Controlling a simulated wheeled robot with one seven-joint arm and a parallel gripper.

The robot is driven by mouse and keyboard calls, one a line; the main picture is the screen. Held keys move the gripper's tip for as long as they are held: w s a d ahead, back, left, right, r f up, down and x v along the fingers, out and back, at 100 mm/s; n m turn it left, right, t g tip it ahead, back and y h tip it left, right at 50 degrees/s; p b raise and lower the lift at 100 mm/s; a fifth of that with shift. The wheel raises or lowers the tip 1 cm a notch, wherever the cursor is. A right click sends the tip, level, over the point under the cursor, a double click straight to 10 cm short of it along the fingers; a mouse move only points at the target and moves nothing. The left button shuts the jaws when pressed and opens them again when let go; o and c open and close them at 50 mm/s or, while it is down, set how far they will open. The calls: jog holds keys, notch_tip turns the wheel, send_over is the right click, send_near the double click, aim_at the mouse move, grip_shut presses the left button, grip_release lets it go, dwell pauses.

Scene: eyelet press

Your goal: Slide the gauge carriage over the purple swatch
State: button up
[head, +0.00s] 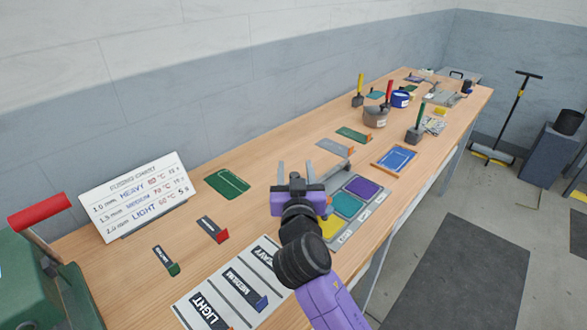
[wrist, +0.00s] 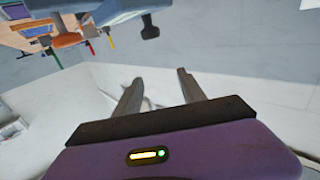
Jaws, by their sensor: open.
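The purple swatch (head: 363,187) is at the far end of a grey swatch board (head: 372,207), beyond a teal swatch (head: 347,204) and a yellow swatch (head: 331,227). Nothing covers the purple swatch. I cannot make out the gauge carriage for sure; my gripper and arm hide the board's near left part. My gripper (head: 295,172) is open and empty, raised left of the board with its fingers pointing away. In the wrist view its two fingers (wrist: 160,82) stand apart with nothing between them, against pale wall or floor.
Left on the wooden bench (head: 262,215) are a sign (head: 138,200), a green press (head: 40,280) and a labelled sheet (head: 240,285). Several tools stand farther back.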

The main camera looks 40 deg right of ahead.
jog(key=f+b, duration=0.1)
jog(key=f, duration=0.1)
jog(key=f+b, duration=0.4)
jog(key=shift+w+d, duration=0.25)
jog(key=shift+w, duration=0.05)
jog(key=shift+w+d+r, duration=0.1)
jog(key=shift+w+d, duration=0.2)
jog(key=shift+d, duration=0.05)
jog(key=p+x, duration=0.1)
jog(key=x, duration=0.6)
jog(key=shift+a, duration=0.1)
grip_shut()
dwell(0.7)
